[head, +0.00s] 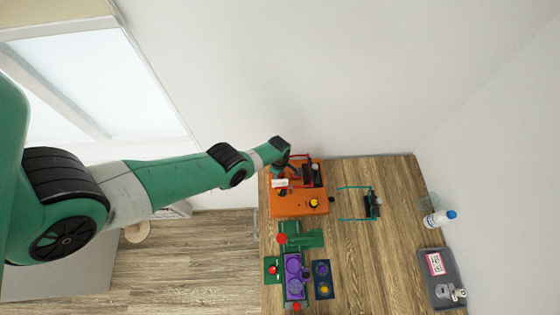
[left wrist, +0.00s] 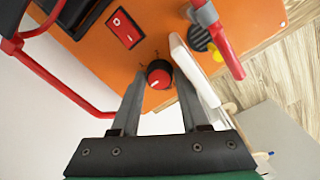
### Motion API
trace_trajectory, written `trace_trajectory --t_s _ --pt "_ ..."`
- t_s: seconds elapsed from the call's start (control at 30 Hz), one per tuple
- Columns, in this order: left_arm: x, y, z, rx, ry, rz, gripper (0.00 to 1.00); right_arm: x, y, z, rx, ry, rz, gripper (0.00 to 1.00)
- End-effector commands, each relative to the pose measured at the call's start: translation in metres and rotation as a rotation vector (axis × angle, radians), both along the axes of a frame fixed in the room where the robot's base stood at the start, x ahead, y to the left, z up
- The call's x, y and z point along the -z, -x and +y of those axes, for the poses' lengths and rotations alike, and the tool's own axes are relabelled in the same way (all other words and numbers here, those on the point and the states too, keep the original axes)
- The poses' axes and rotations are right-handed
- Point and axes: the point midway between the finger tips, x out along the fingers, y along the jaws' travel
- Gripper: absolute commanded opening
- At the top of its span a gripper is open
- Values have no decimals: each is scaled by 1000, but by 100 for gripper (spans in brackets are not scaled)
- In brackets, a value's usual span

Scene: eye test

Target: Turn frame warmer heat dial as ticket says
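The orange box (head: 290,204), which looks like the frame warmer, sits at the table's back left in the head view. In the left wrist view its panel (left wrist: 95,55) carries a round dial (left wrist: 158,74) with a red face, black rim and pale pointer line. My left gripper (left wrist: 161,82) is open, with its fingers on either side of the dial; I cannot tell whether they touch it. In the head view my left gripper (head: 283,166) is over the box. A white card (left wrist: 194,70), possibly the ticket, stands beside the right finger; no writing is readable. My right gripper is not in view.
A red rocker switch (left wrist: 125,28) and red bars (left wrist: 62,82) are near the dial. A teal-armed black item (head: 372,205), white bottle (head: 438,218), grey tray (head: 428,290), green device (head: 300,238) and purple tray (head: 294,288) are on the table. The table's middle has free room.

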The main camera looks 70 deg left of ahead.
Motion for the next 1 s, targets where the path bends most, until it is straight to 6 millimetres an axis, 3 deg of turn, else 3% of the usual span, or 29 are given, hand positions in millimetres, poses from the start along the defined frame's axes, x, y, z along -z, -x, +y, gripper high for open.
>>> trace_trajectory --t_s 0.03,0.23,0.67,1.0 --pt "0 0 0 0 0 0 34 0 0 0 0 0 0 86" --pt "0 0 0 0 0 0 0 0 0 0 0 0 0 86" --pt "0 0 0 49 0 0 0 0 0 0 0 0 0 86" --pt "0 0 1 271 0 0 0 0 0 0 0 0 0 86"
